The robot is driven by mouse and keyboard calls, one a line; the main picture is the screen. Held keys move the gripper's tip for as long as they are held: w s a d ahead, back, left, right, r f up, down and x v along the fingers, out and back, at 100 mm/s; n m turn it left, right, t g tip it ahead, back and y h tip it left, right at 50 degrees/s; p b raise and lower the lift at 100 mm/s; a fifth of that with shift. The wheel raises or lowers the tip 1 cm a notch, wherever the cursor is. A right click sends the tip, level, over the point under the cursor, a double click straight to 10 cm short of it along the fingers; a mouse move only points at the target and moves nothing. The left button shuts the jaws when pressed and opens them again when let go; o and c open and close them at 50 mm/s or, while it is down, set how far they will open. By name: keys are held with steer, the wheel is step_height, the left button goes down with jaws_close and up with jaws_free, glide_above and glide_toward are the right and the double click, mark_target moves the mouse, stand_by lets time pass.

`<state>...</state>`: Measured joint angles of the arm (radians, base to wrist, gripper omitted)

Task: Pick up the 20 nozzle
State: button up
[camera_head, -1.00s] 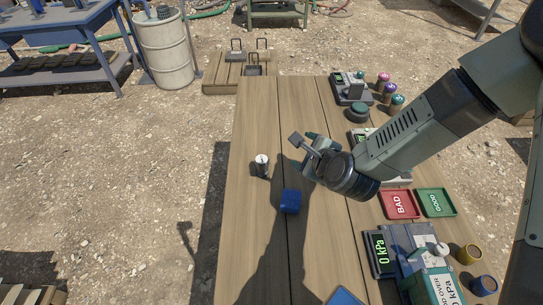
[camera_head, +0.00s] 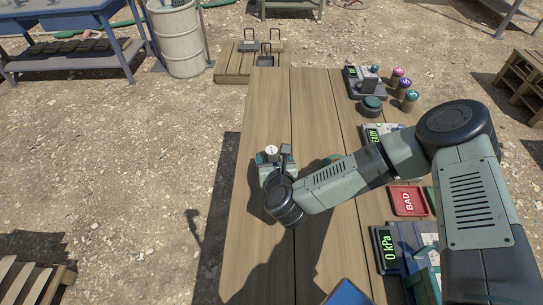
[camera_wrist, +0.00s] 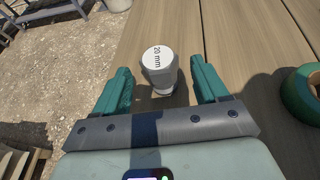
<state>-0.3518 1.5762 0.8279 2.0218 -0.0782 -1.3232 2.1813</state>
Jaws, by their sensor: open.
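The 20 nozzle (camera_wrist: 158,68) is a small whitish-grey piece with a round top marked "20 mm". It stands upright on the wooden table in the wrist view. In the head view its round top (camera_head: 271,151) shows just beyond my gripper (camera_head: 274,160). In the wrist view my gripper (camera_wrist: 162,88) is open, with one teal finger on each side of the nozzle and a gap to each. The nozzle's lower part sits between the fingertips. Whether a finger touches it cannot be seen, but gaps show on both sides.
A green ring-shaped thing (camera_wrist: 301,92) stands on the table to the right in the wrist view. In the head view, a red BAD tray (camera_head: 408,201), a 0 kPa gauge (camera_head: 388,250) and several colored-top pieces lie to the right. The table's left edge is close to the nozzle.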

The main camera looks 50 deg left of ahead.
mark_target(271, 149)
steer(key=shift+x, duration=2.8)
steer(key=shift+c, duration=0.5)
steer(key=shift+r, duration=0.1)
steer(key=c, duration=1)
